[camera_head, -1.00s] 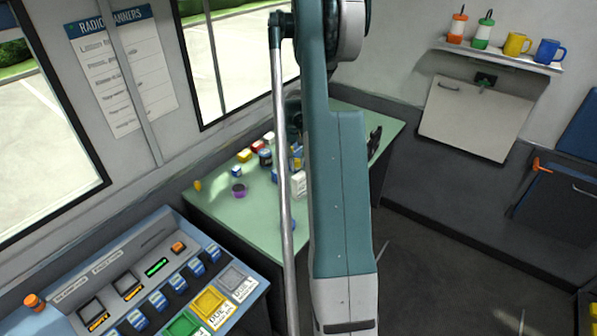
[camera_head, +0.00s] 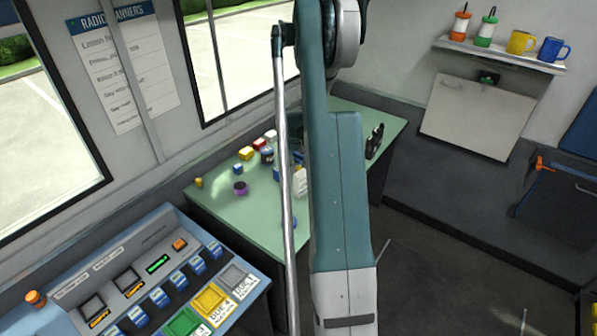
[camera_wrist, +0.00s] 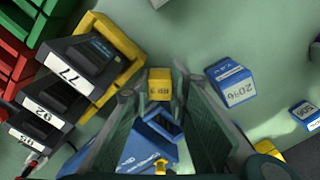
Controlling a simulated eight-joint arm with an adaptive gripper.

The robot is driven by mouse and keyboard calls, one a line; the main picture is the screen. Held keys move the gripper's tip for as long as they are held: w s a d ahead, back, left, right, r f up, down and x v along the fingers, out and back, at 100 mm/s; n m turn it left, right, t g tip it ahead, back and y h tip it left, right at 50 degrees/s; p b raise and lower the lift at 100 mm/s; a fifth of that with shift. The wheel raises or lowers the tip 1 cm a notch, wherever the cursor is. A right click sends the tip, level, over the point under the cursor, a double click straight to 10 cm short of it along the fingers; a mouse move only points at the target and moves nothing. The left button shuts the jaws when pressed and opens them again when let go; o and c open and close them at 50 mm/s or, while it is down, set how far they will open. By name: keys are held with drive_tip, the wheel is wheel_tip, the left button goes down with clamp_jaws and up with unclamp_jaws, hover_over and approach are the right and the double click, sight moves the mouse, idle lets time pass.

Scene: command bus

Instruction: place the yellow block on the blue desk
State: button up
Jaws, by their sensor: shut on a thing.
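In the wrist view my gripper (camera_wrist: 157,88) has its two green fingers on either side of a small yellow block (camera_wrist: 159,83) with dark print. It is shut on that block near the fingertips. In the head view my arm hides the gripper and the block. A blue desk-like console (camera_head: 232,306), with a sloped panel of buttons and screens, stands at the lower left of the head view, apart from the green table.
The green table (camera_head: 225,210) carries a yellow box (camera_head: 246,153), a purple-rimmed cup (camera_head: 240,188) and other small things. In the wrist view, black devices (camera_wrist: 68,72), red bins (camera_wrist: 14,60) and a blue block (camera_wrist: 230,83) are close by. Its green surface is bare at the top.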

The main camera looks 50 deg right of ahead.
sight(298, 167)
drive_tip(key=shift+f, duration=0.35)
drive_tip(key=o, duration=0.6)
drive_tip(key=shift+r, duration=0.1)
drive_tip(key=shift+o, duration=0.2)
drive_tip(key=shift+r, duration=0.2)
wheel_tip(298, 167, up, 12)
drive_tip(key=p, duration=0.1)
idle(0.7)
